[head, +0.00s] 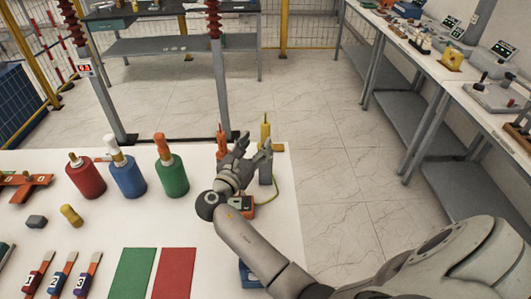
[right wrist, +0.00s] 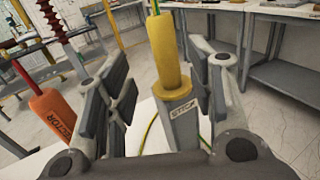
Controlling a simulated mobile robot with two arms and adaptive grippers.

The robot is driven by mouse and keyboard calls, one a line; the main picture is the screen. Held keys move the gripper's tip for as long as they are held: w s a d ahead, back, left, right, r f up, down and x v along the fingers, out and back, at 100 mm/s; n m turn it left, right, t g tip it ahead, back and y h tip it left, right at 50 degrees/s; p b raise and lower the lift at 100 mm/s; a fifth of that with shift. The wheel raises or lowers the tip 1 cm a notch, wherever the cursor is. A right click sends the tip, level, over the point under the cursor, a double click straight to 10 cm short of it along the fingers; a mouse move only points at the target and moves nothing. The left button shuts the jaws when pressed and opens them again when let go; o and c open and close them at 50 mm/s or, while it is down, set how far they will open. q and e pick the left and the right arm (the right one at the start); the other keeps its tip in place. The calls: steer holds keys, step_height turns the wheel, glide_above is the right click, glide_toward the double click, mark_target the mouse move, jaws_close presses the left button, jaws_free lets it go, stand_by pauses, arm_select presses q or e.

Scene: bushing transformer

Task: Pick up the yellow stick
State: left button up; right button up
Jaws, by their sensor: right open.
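The yellow stick (head: 265,131) stands upright at the right end of the white table, with a grey block-like part (head: 265,172) below it. My right gripper (head: 253,152) is open beside it. In the right wrist view the yellow stick (right wrist: 164,55) rises between the spread fingers of my right gripper (right wrist: 160,75), apart from both. The grey part (right wrist: 182,118) with partly readable lettering shows lower between the fingers. The stick's top is cut off in that view. My left gripper is not in view.
An orange stick (head: 221,140) stands close on the left; it also shows in the wrist view (right wrist: 56,118). A yellow-green cable (head: 275,188) runs by the grey part. Red (head: 86,178), blue (head: 127,177) and green (head: 170,174) bottles stand further left. Floor is clear right of the table.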

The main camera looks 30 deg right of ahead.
mark_target(263, 137)
steer(key=shift+w+d, duration=0.2)
steer(key=shift+d, duration=0.15)
steer(key=p+x, duration=0.1)
steer(key=x, duration=0.1)
steer(key=p+x, duration=0.1)
steer(key=x, duration=0.1)
steer(key=shift+s+d+r+p, duration=0.1)
steer(key=shift+s+d+p, duration=0.15)
steer(key=shift+p, duration=0.1)
steer(key=shift+w+d, duration=0.25)
steer(key=shift+d, duration=0.15)
steer(key=shift+a, duration=0.1)
steer(key=shift+c, duration=0.2)
steer(key=c, duration=0.5)
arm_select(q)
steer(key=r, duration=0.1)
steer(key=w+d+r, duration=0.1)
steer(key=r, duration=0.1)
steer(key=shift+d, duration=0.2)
arm_select(e)
jaws_close()
